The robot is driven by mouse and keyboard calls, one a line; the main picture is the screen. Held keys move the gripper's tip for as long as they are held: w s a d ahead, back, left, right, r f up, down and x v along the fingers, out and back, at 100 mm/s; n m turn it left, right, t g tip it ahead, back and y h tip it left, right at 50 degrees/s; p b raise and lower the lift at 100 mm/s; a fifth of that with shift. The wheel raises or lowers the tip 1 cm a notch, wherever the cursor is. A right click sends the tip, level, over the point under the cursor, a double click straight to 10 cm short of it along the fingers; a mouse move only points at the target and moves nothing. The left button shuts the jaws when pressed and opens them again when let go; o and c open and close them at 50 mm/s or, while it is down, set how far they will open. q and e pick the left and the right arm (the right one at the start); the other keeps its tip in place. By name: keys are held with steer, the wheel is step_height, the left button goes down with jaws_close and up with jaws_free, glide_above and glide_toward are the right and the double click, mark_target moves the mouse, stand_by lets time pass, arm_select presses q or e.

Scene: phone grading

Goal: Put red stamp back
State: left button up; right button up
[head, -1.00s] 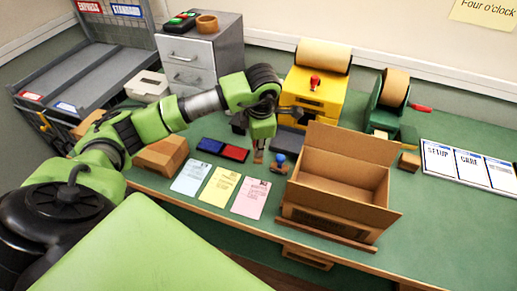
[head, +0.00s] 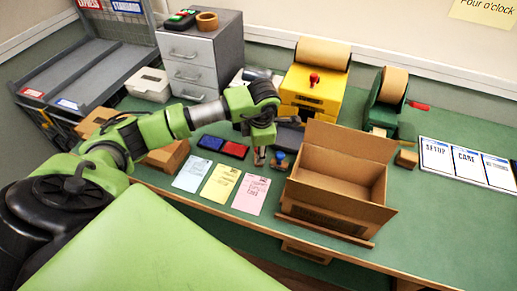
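My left gripper (head: 259,157) points down just left of the blue-knobbed stamp (head: 281,158), which stands on a small wooden holder. The fingertips are small and dark, with a brownish bit between or behind them. I cannot tell whether the fingers are open, or shut on a stamp. No red stamp shows clearly; the gripper may hide it. A red ink pad (head: 235,149) lies left of the gripper, beside a blue ink pad (head: 210,143). My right gripper is out of view.
An open cardboard box (head: 340,213) stands close right of the stamp holder. Blue, yellow (head: 221,186) and pink (head: 250,194) sheets lie in front. A yellow machine (head: 316,92) with a red knob and a green tape dispenser (head: 388,108) stand behind.

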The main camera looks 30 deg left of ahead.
arm_select(q)
steer(key=shift+r, duration=0.1)
steer(key=shift+r, duration=0.2)
step_height(320, 180, up, 12)
steer(key=s+d+b, duration=0.1)
steer(key=b, duration=0.2)
steer(key=shift+s+d+f, duration=0.25)
steer(key=shift+s+d, duration=0.15)
